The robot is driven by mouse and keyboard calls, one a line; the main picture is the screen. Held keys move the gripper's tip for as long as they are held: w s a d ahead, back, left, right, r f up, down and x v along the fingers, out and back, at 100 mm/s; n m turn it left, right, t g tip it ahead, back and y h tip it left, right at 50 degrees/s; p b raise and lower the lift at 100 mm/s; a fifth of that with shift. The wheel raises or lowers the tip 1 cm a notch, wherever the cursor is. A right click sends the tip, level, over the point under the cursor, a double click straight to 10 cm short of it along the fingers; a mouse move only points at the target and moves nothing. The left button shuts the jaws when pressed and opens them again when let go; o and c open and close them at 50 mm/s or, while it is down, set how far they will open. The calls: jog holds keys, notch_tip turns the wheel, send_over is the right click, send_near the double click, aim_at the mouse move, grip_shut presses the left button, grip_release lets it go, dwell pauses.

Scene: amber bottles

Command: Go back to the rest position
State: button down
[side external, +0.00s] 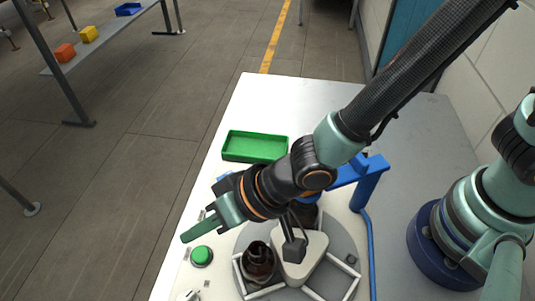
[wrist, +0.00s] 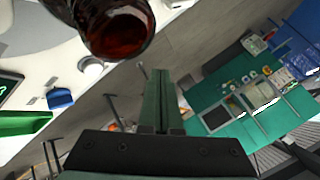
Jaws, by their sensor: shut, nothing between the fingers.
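My gripper (side external: 188,236) is at the left edge of the white table in the side view, its green fingers pointing left and slightly down. In the wrist view the fingers (wrist: 160,78) are together with nothing between them. An amber bottle (side external: 258,262) stands on the round grey turntable (side external: 345,240), below and right of my gripper. A second dark brown shape, partly hidden by my wrist, stands farther back on the turntable. A dark amber bottle (wrist: 115,28) fills the top of the wrist view, beside the fingers and apart from them.
A green button (side external: 201,255) is near the table's left edge, just below my gripper. A green tray (side external: 228,146) lies at the back. A blue stand (side external: 367,185) with a cable rises behind the turntable. The table's back right is clear.

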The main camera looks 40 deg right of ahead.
jog(key=shift+r, duration=0.2)
jog(key=w+d+r+t+h, duration=0.1)
jog(key=w+d+r, duration=0.2)
jog(key=d, duration=0.3)
jog(key=w+d+r+m+h, duration=0.1)
jog(key=w+d+r, duration=0.25)
jog(key=d, duration=0.25)
jog(key=w+d+r+t+h, duration=0.1)
jog(key=w+d+r+h, duration=0.1)
jog(key=w+d, duration=0.3)
jog(key=s+d+r+h, duration=0.2)
jog(key=s+d+r, duration=0.1)
jog(key=d, duration=0.8)
jog(key=s+d+r+g+h, duration=0.1)
jog(key=s+d+r, duration=0.2)
jog(key=d, duration=0.8)
jog(key=shift+s+d+h, duration=0.25)
jog(key=shift+s+h, duration=0.15)
jog(key=shift+s, duration=0.8)
jog(key=c, duration=1.5)
grip_release()
jog(key=shift+c, duration=0.2)
